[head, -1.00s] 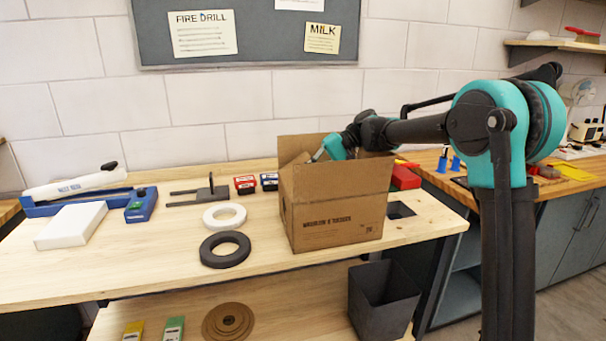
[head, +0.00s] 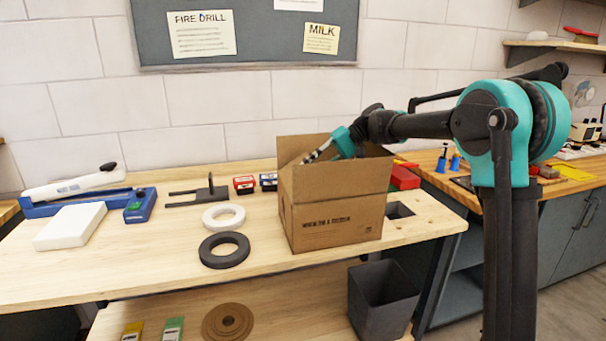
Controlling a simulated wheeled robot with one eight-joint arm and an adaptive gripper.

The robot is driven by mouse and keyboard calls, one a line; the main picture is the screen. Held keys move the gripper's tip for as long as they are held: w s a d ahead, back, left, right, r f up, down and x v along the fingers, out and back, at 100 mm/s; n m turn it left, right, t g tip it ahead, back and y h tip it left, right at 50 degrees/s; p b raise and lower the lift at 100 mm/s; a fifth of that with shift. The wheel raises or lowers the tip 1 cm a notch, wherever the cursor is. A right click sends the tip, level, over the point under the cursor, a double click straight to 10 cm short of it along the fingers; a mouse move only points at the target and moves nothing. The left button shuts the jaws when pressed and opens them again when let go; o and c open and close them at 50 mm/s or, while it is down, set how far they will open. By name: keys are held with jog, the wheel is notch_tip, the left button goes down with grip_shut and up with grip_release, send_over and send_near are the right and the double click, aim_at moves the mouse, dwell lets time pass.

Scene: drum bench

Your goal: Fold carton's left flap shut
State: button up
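The brown carton (head: 335,222) stands on the wooden bench. Its back flap stands up, and the broad front flap (head: 345,178) rises in front of the opening. I cannot clearly make out the left flap; the left edge of the opening is partly visible below my gripper. My gripper (head: 318,152) reaches from the right over the carton's top, with its fingers pointing down and left near the left side of the opening. The fingers are small and seen side-on, so I cannot tell whether they are open or touch cardboard. The carton's inside is mostly hidden.
A white ring (head: 223,216) and a black ring (head: 224,250) lie left of the carton. A dark bin (head: 382,298) stands below the bench's front edge.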

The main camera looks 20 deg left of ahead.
jog(key=v, duration=0.8)
jog(key=shift+w+d, duration=0.15)
jog(key=shift+d, duration=0.1)
jog(key=shift+r, duration=0.15)
